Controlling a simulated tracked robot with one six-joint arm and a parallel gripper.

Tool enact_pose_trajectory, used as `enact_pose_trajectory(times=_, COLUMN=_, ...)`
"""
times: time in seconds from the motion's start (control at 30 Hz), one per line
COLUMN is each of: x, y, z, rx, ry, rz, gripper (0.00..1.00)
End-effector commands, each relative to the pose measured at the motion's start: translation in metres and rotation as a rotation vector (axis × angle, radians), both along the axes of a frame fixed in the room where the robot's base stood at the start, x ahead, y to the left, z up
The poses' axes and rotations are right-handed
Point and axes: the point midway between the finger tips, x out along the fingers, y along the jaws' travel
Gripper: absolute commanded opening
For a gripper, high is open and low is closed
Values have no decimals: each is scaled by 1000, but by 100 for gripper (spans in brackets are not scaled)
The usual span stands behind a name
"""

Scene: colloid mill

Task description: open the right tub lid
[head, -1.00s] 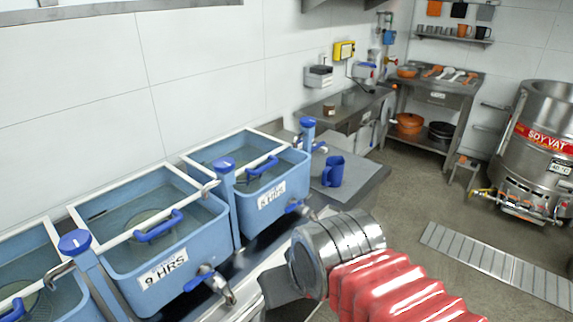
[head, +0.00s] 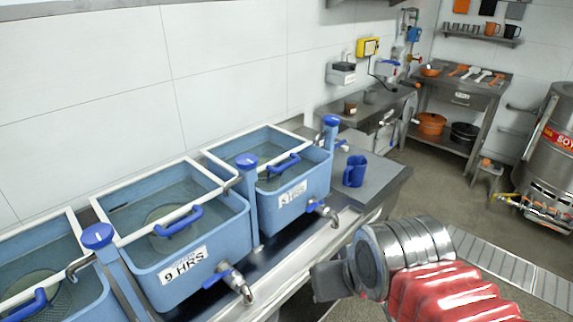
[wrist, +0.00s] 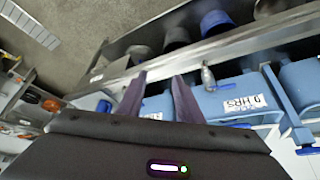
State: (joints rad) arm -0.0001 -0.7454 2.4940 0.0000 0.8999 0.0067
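The right tub (head: 302,200) is a light blue open-framed tub in the middle of the head view, with a label and a tap on its front.
Other blue tubs stand to the left, the middle one labelled 9 HRS (head: 185,265). Blue-capped posts (head: 247,180) stand between tubs. Taps (head: 322,212) stick out in front. A steel vat (head: 550,145) is far right.

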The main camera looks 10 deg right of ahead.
Motion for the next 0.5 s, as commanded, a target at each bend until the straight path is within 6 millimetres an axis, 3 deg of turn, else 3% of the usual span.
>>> enact_pose_trajectory(times=0.17, x=19, y=1, z=12, rx=26, ry=-9, rz=-51, gripper=33)
enact_pose_trajectory(times=0.27, x=41, y=2, z=23, rx=57, ry=-20, rz=-108, gripper=33)
enact_pose_trajectory(times=0.5, x=110, y=2, z=53, rx=154, ry=-55, rz=-278, gripper=33)
